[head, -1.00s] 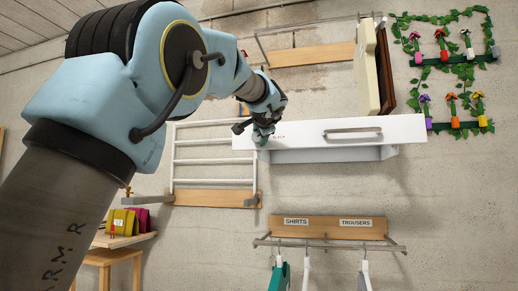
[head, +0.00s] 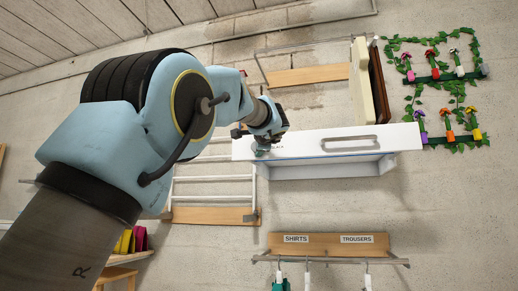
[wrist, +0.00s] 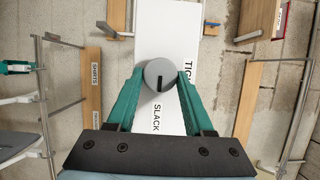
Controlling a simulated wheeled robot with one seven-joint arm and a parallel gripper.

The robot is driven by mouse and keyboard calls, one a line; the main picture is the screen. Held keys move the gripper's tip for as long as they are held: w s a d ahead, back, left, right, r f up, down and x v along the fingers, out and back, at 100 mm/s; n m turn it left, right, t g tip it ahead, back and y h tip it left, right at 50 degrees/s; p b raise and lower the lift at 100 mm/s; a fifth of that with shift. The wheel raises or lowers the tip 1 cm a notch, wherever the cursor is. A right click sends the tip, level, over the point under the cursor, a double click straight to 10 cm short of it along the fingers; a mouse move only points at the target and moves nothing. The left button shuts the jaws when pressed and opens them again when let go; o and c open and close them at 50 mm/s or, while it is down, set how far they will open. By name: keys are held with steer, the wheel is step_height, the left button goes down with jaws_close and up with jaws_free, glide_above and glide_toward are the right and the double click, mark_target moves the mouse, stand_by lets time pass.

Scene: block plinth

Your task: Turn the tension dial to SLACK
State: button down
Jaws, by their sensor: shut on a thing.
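The tension dial (wrist: 160,76) is a round grey knob with a short black mark, on a long white panel (wrist: 165,25). In the wrist view the mark lies on the knob's lower half and points roughly at the SLACK label (wrist: 157,118). A second label, partly cut off and starting "TI", is to the right (wrist: 190,72). My gripper (wrist: 159,80) has its two green fingers shut on the dial, one on each side. In the head view my gripper (head: 263,148) is at the left end of the white unit (head: 330,143) and hides the dial.
A white rack (head: 210,185) hangs behind my arm. A rail board labelled SHIRTS and TROUSERS (head: 328,243) is below the unit. A cream board (head: 362,85) stands on the unit's right part. Leafy hooks (head: 440,75) are at the upper right.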

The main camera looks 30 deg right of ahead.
steer(key=shift+c, duration=1.5)
jaws_free()
steer(key=b+v, duration=0.3)
steer(key=v, duration=0.7)
steer(key=shift+s, duration=0.4)
steer(key=shift+a+f, duration=0.1)
steer(key=shift+f, duration=0.05)
